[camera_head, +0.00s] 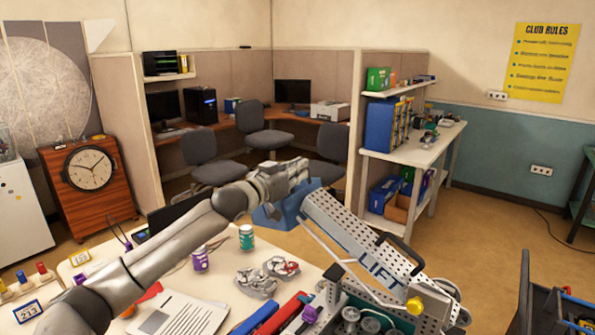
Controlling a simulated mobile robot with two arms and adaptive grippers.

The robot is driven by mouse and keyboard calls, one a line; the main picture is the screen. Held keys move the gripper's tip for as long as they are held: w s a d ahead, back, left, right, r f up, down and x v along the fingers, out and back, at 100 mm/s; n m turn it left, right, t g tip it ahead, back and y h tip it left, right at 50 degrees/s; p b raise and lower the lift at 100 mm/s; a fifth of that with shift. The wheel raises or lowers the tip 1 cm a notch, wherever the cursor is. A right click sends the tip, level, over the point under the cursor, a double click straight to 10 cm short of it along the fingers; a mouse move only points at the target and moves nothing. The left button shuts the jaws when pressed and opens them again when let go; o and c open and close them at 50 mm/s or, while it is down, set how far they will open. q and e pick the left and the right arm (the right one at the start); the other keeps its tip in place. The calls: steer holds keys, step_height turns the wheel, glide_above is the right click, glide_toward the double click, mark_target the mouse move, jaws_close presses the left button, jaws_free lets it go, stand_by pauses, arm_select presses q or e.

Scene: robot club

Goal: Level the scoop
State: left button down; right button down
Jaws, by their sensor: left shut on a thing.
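A perforated metal lift arm (362,240) marked LIFT rises from a machine (375,312) at the front of the table. A blue scoop (275,216) sits at the arm's far end, out past the table edge. My left gripper (300,177) reaches in from the left and is shut at the upper part of the scoop. Its fingers and the exact contact are partly hidden by the gripper body. The scoop looks tilted; I cannot tell its exact angle. My right gripper is not in view.
The white table (225,268) holds a purple bottle (200,259), a green bottle (246,237), grey metal parts (262,279), papers (178,314) and red and blue bars. A black handle (402,249) stands over the lift arm. Open floor lies beyond the table.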

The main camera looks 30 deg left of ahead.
arm_select(q)
steer(key=shift+d, duration=0.1)
steer(key=d+m, duration=0.1)
steer(key=d+m+p, duration=0.1)
steer(key=m, duration=0.1)
steer(key=shift+r, duration=0.1)
steer(key=d+m, duration=0.1)
steer(key=m+p, duration=0.1)
steer(key=m, duration=0.1)
steer(key=shift+s+d, duration=0.15)
steer(key=shift+d, duration=0.2)
steer(key=shift+d+f+m, duration=0.35)
steer(key=shift+d+m, duration=0.2)
steer(key=shift+m, duration=0.35)
